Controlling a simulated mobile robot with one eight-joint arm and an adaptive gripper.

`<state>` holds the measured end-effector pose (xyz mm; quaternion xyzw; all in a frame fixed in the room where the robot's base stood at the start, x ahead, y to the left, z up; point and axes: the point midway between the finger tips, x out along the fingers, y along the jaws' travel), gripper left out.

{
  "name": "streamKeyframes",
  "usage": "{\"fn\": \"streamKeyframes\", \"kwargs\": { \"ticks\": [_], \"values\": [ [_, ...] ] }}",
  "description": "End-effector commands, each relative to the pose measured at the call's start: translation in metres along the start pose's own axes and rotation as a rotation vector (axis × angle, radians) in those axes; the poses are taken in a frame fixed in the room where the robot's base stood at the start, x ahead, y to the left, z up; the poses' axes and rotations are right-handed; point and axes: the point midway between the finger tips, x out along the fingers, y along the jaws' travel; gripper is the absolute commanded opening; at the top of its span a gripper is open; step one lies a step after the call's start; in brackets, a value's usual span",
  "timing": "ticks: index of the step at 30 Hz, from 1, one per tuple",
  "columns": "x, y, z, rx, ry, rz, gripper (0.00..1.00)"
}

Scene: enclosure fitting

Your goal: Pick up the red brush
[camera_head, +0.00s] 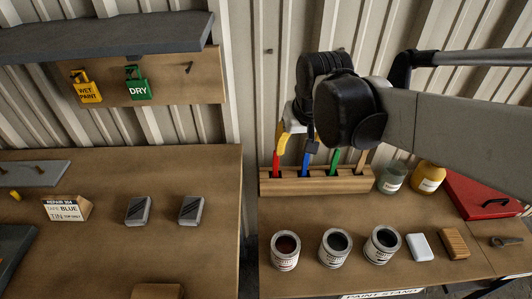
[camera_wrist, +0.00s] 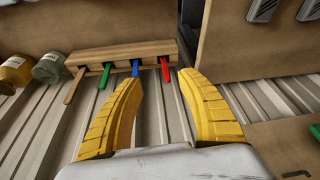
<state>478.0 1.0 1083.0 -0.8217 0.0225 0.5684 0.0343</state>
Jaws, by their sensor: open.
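The red brush (camera_head: 276,163) stands upright in the left end slot of a wooden holder (camera_head: 315,187) in the head view. In the wrist view the red brush (camera_wrist: 165,69) shows at the right end of the holder (camera_wrist: 120,56). My gripper (camera_wrist: 159,78) is open and empty. Its yellow fingers point toward the holder, with the red handle seen between the fingertips, nearer the right one. In the head view my gripper (camera_head: 287,138) is close to the red and blue handles and partly hides them. I cannot tell the exact gap.
A blue brush (camera_head: 306,161) stands beside the red one, then a green brush (camera_head: 334,158) and a plain wooden handle (camera_head: 361,160). Jars (camera_head: 392,177) stand right of the holder. Open paint tins (camera_head: 335,248) stand in front. A shelf (camera_head: 110,35) hangs at upper left.

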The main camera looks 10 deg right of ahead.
Motion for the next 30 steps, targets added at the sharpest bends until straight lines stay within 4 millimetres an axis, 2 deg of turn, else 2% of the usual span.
{"fn": "streamKeyframes", "kwargs": {
  "ticks": [1, 6, 12, 18, 25, 30],
  "values": [
    [0.003, -0.002, -0.018, 0.009, -0.028, 0.002, 0.45],
    [0.04, -0.007, -0.064, 0.045, -0.142, 0.015, 0.45],
    [0.099, -0.011, -0.097, 0.085, -0.267, 0.034, 0.45],
    [0.142, -0.013, -0.105, 0.108, -0.342, 0.048, 0.45],
    [0.165, -0.012, -0.1, 0.114, -0.36, 0.052, 0.45],
    [0.193, -0.011, -0.09, 0.114, -0.358, 0.052, 0.45]
  ]
}}
